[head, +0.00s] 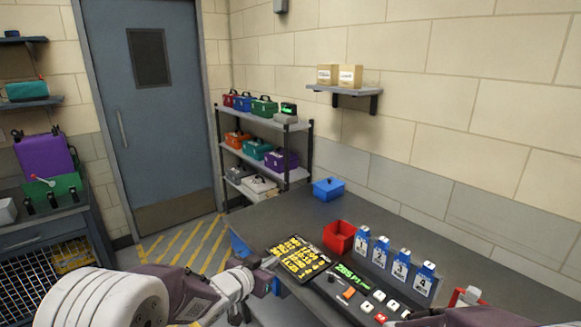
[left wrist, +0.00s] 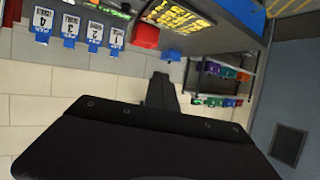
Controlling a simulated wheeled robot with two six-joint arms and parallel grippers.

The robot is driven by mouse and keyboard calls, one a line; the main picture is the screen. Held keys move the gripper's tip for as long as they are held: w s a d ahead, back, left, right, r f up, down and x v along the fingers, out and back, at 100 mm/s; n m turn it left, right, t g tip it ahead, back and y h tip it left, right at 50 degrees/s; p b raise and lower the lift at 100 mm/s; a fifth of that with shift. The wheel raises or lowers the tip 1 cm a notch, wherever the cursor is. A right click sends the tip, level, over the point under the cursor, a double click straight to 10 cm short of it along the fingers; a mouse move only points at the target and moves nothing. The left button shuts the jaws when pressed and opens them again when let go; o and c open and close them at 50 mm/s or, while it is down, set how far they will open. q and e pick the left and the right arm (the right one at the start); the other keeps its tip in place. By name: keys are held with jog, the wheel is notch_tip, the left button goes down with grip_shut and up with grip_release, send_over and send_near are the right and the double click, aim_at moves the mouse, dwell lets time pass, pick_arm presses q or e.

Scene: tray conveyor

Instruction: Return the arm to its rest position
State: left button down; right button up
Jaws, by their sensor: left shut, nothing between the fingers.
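My left arm comes in from the lower left of the head view. Its gripper (head: 268,263) is shut and empty, beside the left edge of the grey worktable (head: 300,212) and near the black panel with yellow pieces (head: 298,258). In the left wrist view the dark shut fingers (left wrist: 162,92) point toward the wall, with the table at the top of the picture. Part of my right arm shows at the lower right of the head view. Its gripper cannot be made out there.
On the table stand a red bin (head: 339,238), a blue box (head: 328,189), several numbered blue-and-white holders (head: 401,265) and a control panel with a green display (head: 352,278). A shelf rack (head: 262,120) with toolboxes stands behind. Striped floor lies before the door (head: 150,100).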

pick_arm(q)
jog(key=s+a+f+n+g+y, duration=0.1)
jog(key=s+a+f+n+y, duration=0.2)
jog(key=a, duration=0.5)
jog(key=s+a+f+n+g+y, duration=0.1)
jog(key=s+f+g, duration=0.2)
jog(key=s, duration=0.5)
jog(key=s+a+f+n+g+y, duration=0.1)
jog(key=s+a+f+g, duration=0.1)
jog(key=s, duration=0.6)
jog(key=s+a+f+n+g+y, duration=0.1)
jog(key=s+f+g, duration=0.3)
jog(key=s, duration=0.4)
jog(key=shift+s+a+f+g, duration=0.3)
jog(key=shift+a+g, duration=0.1)
jog(key=shift+a, duration=0.25)
jog(key=shift+w, duration=0.1)
